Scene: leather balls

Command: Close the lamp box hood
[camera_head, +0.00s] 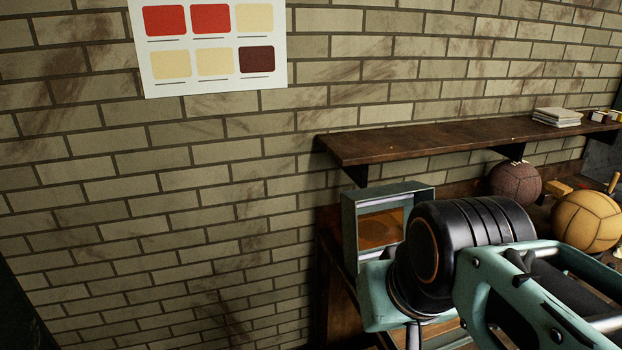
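A grey-green box (349,232), which looks like the lamp box, stands at the end of the wooden bench below the shelf. Its front opening shows pale tube-like strips along the inside and an orange-brown surface. I cannot make out a separate hood or tell its position. My teal and black arm covers the box's lower right part. My gripper cannot be made out; the arm's far end runs down behind its own links near the bottom edge.
A wooden shelf (430,142) juts from the brick wall above the box, with a stack of pale sheets (556,117) on it. A dark brown ball (514,181) and a yellow-tan ball (586,222) sit on the bench at right. A colour-swatch poster (208,82) hangs at upper left.

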